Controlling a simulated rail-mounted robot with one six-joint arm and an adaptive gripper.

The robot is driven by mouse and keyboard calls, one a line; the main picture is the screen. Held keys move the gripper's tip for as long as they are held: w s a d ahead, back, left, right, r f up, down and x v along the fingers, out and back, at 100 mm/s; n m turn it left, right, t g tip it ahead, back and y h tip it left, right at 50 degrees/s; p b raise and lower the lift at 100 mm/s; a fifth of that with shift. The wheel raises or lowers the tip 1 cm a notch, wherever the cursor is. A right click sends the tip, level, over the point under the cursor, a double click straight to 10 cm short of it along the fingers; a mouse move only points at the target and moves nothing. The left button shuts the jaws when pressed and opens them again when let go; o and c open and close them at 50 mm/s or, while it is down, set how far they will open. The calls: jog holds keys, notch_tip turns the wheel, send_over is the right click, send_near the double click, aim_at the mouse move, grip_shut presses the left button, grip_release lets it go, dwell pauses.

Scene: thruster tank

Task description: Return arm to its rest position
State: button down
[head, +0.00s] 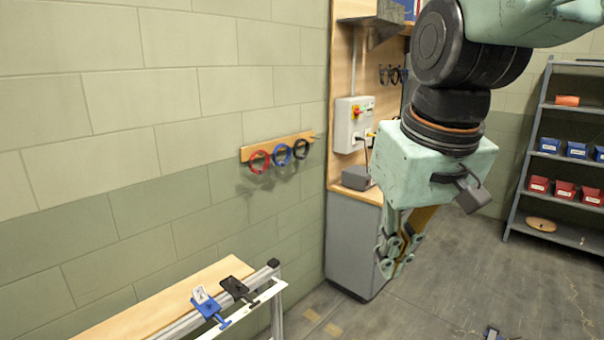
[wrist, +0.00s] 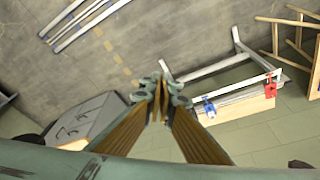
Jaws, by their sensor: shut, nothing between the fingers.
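My gripper (head: 393,262) hangs pointing down on the right half of the head view, in front of the wooden-backed workstation. Its fingers are shut and empty. In the wrist view the fingertips (wrist: 163,93) meet near the middle, with the grey floor beyond them. The gripper touches nothing that I can see. My arm comes in from the top right of the head view.
A bench (head: 150,303) with a blue clamp (head: 209,307) and a black clamp (head: 238,290) stands at lower left. A grey cabinet (head: 352,245) stands behind my gripper. A shelf rack (head: 530,160) with bins is at right. Floor (head: 470,270) between is mostly clear.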

jog(key=s+d+f+m+b, duration=0.1)
jog(key=s+d, duration=0.2)
jog(key=s, duration=0.6)
jog(key=s+d+f+m, duration=0.1)
jog(key=s+d, duration=0.2)
jog(key=s, duration=0.6)
jog(key=shift+d+f+m+t+h+b, duration=0.25)
jog(key=shift+m+t+h+b, duration=0.05)
jog(key=shift+t+b, duration=0.1)
dwell(0.4)
